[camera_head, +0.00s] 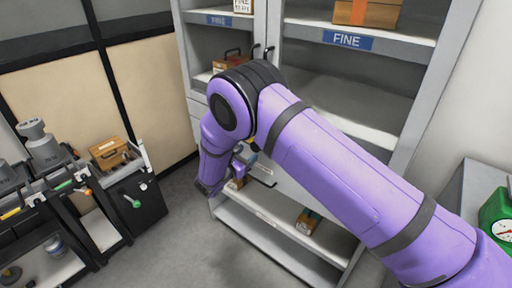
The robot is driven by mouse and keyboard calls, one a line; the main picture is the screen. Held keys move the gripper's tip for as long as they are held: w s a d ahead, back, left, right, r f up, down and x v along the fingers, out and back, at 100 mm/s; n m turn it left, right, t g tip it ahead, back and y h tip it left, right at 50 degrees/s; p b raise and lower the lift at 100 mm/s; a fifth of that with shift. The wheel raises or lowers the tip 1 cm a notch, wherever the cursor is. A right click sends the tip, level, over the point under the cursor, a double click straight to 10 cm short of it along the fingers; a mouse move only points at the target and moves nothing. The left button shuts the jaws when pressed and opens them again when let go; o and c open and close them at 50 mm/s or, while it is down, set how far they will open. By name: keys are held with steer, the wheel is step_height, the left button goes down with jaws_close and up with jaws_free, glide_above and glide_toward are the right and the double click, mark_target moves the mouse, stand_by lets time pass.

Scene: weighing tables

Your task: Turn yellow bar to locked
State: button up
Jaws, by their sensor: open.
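A small yellow bar (11,213) shows at the far left edge of the head view, low on the front of a dark weighing table. It is small and cut close to the picture's edge, so I cannot read its setting. My purple arm crosses the view from the lower right and bends in front of the cabinet. My gripper (261,172) shows only in part beside the bent forearm, in front of the cabinet. It is open and appears empty. It is well to the right of the yellow bar, far from touching it.
A green bar (62,186), an orange-red lever (87,191) and a green handle (133,202) are on the tables at left. A brown box (109,153) stands on top. The grey cabinet (405,150) is close behind my arm. The floor (180,245) between is clear.

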steer(key=shift+x, duration=2.75)
steer(key=c, duration=1)
